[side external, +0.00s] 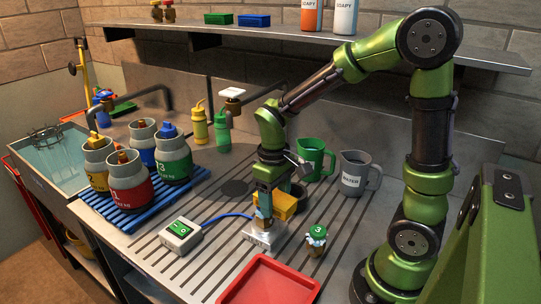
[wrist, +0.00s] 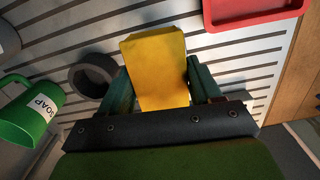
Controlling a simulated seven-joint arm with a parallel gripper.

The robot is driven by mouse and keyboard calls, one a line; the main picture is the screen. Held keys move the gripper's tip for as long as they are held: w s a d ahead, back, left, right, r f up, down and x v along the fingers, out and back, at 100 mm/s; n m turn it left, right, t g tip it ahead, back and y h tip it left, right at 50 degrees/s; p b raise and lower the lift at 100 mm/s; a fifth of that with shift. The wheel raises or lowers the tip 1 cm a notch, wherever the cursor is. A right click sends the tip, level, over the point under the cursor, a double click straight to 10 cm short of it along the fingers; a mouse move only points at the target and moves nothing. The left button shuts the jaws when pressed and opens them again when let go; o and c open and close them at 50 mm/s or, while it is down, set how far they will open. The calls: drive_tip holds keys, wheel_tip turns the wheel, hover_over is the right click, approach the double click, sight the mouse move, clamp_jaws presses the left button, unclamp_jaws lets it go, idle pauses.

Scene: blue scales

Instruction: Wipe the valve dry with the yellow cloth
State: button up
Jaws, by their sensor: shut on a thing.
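My gripper (side external: 263,207) points down over the drainboard, shut on the yellow cloth (side external: 284,205). In the wrist view the cloth (wrist: 157,68) looks like a thick folded pad between my two fingers (wrist: 160,88) and hides what lies beneath it. The fingers stand just above or at a small white platform (side external: 257,240); I cannot tell whether they touch it. Two small brass valves (side external: 163,13) stand on the shelf, and a brass tap with a white handle (side external: 232,97) is on the wall; I cannot tell which is the task's valve.
Several gas cylinders (side external: 128,182) stand on a blue rack at left. A scale display box (side external: 180,235) has a blue cable. A green mug (side external: 313,160), grey water jug (side external: 356,172), green-lidded jar (side external: 317,238) and red tray (side external: 270,282) surround my gripper. A dark ring (wrist: 78,70) lies close by.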

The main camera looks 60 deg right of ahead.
drive_tip(key=shift+w, duration=0.3)
drive_tip(key=shift+s, duration=0.1)
drive_tip(key=shift+s+f, duration=0.1)
drive_tip(key=shift+s, duration=0.65)
drive_tip(key=shift+w, duration=0.15)
drive_tip(key=shift+w+f, duration=0.15)
drive_tip(key=shift+w, duration=0.55)
drive_tip(key=shift+r, duration=2.55)
